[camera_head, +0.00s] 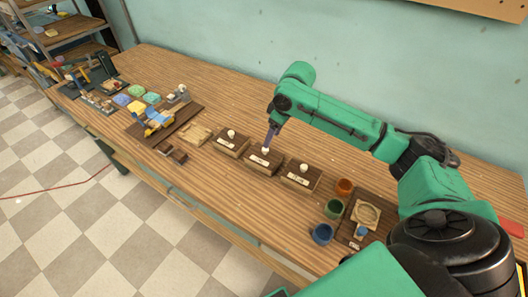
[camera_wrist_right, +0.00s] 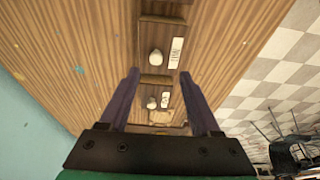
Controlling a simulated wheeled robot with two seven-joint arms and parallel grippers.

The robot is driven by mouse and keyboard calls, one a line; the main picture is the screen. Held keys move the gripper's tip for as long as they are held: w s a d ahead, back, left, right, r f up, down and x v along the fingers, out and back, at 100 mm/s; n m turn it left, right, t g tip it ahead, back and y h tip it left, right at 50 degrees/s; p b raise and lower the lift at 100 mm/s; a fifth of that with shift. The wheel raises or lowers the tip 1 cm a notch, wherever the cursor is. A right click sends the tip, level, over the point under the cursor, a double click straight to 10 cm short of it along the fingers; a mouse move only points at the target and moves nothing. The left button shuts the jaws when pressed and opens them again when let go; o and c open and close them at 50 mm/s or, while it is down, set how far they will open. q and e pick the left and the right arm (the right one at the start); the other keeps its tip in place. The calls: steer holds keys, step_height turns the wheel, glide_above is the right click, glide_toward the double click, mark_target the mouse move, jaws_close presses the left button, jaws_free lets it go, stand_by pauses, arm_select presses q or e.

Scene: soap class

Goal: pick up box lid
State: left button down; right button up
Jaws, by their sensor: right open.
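Three small wooden boxes with dark lids, white round knobs and white labels stand in a row on the table: the left box (camera_head: 230,144), the middle box (camera_head: 262,161) and the right box (camera_head: 301,178). My right gripper (camera_head: 269,144) is open and points down just above the middle lid's white knob (camera_head: 265,150). In the right wrist view the open fingers (camera_wrist_right: 158,78) are apart with nothing held between them. The middle knob (camera_wrist_right: 155,57) and the left box's knob (camera_wrist_right: 152,103) show there. Contact with the knob cannot be told. My left gripper is not in view.
Orange, green and blue cups (camera_head: 333,208) and a dark tray (camera_head: 376,208) stand right of the boxes. A light wooden dish (camera_head: 194,134) and a dark board with coloured things (camera_head: 158,122) lie to the left. The wall is behind; the table front is mostly clear.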

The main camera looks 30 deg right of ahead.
mark_target(264, 154)
steer(key=f, duration=0.1)
steer(key=w+f, duration=0.1)
steer(key=f, duration=0.1)
steer(key=shift+w, duration=0.25)
steer(key=p+x, duration=0.1)
steer(key=x, duration=0.3)
steer(key=shift+w+f+p, duration=0.1)
steer(key=shift+f+p, duration=0.05)
steer(key=shift+p, duration=0.15)
steer(key=shift+a+f, duration=0.15)
steer(key=shift+f, duration=0.1)
steer(key=shift+c, duration=0.3)
jaws_close()
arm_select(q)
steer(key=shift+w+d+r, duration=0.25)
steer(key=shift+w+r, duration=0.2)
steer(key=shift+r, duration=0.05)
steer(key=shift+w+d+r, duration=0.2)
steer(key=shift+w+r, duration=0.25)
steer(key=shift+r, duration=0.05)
arm_select(e)
steer(key=shift+r, duration=0.1)
